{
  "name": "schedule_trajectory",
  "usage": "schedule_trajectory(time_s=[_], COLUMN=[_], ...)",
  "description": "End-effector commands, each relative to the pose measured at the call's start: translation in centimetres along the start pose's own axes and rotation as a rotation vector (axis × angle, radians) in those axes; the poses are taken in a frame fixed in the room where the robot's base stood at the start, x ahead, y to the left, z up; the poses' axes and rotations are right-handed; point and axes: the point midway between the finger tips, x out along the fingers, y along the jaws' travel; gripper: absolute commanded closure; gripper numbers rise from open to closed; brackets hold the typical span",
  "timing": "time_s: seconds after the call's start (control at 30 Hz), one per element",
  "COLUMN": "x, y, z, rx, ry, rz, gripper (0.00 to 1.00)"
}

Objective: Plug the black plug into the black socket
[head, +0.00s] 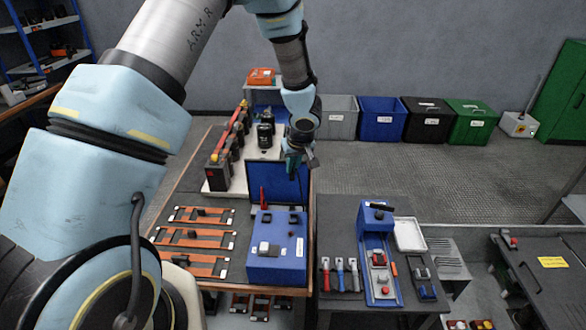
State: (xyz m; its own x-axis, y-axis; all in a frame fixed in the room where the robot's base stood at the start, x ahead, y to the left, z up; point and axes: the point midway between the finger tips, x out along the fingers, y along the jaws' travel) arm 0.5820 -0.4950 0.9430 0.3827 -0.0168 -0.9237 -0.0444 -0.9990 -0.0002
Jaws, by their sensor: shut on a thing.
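My gripper (294,168) hangs pointing down in front of an upright blue panel (262,182) on the workbench. It is shut on a small dark thing that looks like the black plug, mostly hidden by the fingers. A blue box (277,262) stands at the bench's front right corner, below and nearer than my gripper, apart from it. I cannot tell at this size which fitting is the black socket.
Orange-brown bars (204,215) lie on the bench's left. A row of dark capacitor units (226,158) and a black device (265,132) stand behind. A second table (340,204) with tools and a blue tray is at right. Bins line the wall; floor between is clear.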

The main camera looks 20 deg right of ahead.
Motion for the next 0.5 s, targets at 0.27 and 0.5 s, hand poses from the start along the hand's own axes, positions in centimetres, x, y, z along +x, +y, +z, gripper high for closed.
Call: schedule_trajectory(time_s=[0.27,0.5], x=[0.37,0.46], y=[0.18,0.16], z=[-0.6,-0.55], rx=[-0.001,-0.001], ry=[0.0,0.0], rz=[0.0,0.0], gripper=[1.0,1.0])
